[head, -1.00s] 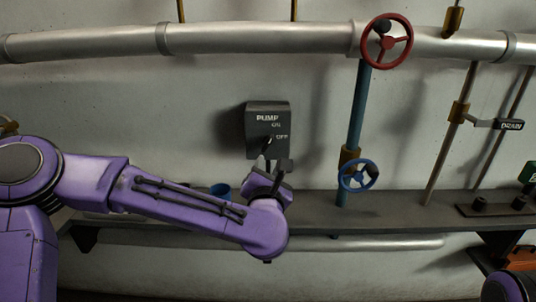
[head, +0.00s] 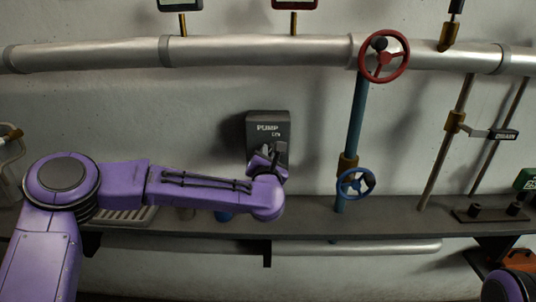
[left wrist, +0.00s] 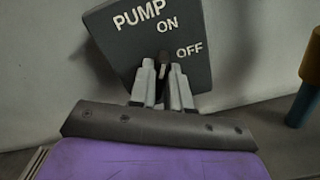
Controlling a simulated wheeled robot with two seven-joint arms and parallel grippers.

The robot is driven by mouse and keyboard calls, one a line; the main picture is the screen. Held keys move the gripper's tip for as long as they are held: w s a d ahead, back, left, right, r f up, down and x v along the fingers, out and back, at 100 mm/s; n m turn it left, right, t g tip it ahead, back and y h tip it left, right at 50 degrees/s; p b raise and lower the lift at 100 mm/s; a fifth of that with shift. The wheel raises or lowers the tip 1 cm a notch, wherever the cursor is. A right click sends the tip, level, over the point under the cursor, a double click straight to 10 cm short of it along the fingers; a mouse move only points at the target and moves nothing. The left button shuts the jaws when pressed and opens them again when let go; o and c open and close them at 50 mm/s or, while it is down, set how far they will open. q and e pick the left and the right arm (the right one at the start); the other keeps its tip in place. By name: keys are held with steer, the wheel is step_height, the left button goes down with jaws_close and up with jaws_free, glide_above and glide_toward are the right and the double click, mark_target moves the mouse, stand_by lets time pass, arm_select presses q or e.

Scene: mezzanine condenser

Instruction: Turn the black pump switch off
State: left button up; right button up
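The dark pump switch box (head: 252,132) is on the wall left of the blue pipe. The left wrist view shows its plate (left wrist: 125,45) close up, with PUMP, ON and OFF in white. My left gripper (head: 277,152) is in front of the box's lower part and covers the OFF mark in the head view. In the left wrist view its two grey fingers (left wrist: 163,78) are a little apart, with the short dark lever (left wrist: 163,60) showing between their tips. Whether they press on it is not clear. The lever's exact setting is partly hidden. My right gripper is out of view.
A red handwheel (head: 383,57) is on the upper pipe and a blue handwheel (head: 355,183) is below it. A drain lever (head: 502,134) is at the right.

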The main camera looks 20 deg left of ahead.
arm_select(q)
steer(key=shift+r, duration=0.1)
jaws_close()
steer(key=shift+m, duration=0.4)
steer(key=m+p, duration=0.1)
steer(key=m, duration=1)
steer(key=shift+d, duration=0.15)
steer(key=o, duration=0.6)
jaws_free()
steer(key=shift+f, duration=0.2)
